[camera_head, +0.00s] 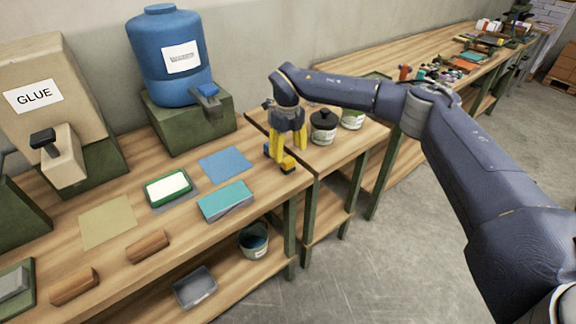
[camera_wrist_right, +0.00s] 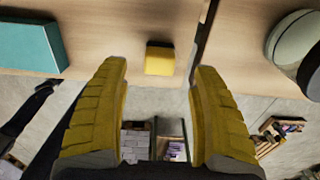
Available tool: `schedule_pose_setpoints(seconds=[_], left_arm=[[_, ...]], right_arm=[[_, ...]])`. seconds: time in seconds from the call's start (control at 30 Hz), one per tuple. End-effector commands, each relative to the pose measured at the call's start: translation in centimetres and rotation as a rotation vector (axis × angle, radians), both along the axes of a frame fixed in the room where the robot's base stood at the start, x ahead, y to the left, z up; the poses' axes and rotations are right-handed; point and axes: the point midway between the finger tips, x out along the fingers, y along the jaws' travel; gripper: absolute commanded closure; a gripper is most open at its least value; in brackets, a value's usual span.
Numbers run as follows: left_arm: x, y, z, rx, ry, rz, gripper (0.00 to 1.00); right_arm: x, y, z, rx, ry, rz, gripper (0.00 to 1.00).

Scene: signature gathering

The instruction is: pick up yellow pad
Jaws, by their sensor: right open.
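The yellow pad (camera_wrist_right: 160,59) is a small block on the wooden table close to its front edge. It also shows in the head view (camera_head: 288,162), partly confused with my yellow fingers. My right gripper (camera_wrist_right: 160,72) is open, with its two ribbed yellow fingers apart. In the wrist view the pad appears between the fingertips, with gaps on both sides. In the head view my right gripper (camera_head: 285,153) points down over the pad. I cannot tell how much height separates them. My left gripper is not in view.
A teal box (camera_head: 225,202) and a blue sheet (camera_head: 225,165) lie left of the pad. A green-framed white pad (camera_head: 168,187) is farther left. A blue jug (camera_head: 170,60) stands behind. A dark-lidded jar (camera_head: 323,127) stands right, across a gap between tables.

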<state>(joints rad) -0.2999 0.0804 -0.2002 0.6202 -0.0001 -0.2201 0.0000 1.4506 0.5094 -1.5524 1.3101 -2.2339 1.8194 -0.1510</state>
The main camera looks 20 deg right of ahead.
Motion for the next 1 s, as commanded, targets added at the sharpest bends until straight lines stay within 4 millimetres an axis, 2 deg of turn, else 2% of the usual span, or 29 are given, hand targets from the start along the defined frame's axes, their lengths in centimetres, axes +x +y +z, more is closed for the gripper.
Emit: schedule_pose_setpoints(seconds=[0.27,0.5,0.7,1.0], left_arm=[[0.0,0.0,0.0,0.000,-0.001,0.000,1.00],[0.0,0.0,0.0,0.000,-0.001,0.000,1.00],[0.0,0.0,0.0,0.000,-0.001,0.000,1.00],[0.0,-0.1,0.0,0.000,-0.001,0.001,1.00]], right_arm=[[-0.1,0.0,-1.3,0.001,0.002,-0.001,0.36],[-0.2,0.0,-4.2,0.001,0.003,-0.001,0.36],[-0.1,0.1,-5.8,0.001,0.001,0.000,0.36],[-0.1,0.0,-6.0,0.001,0.000,0.000,0.36]])
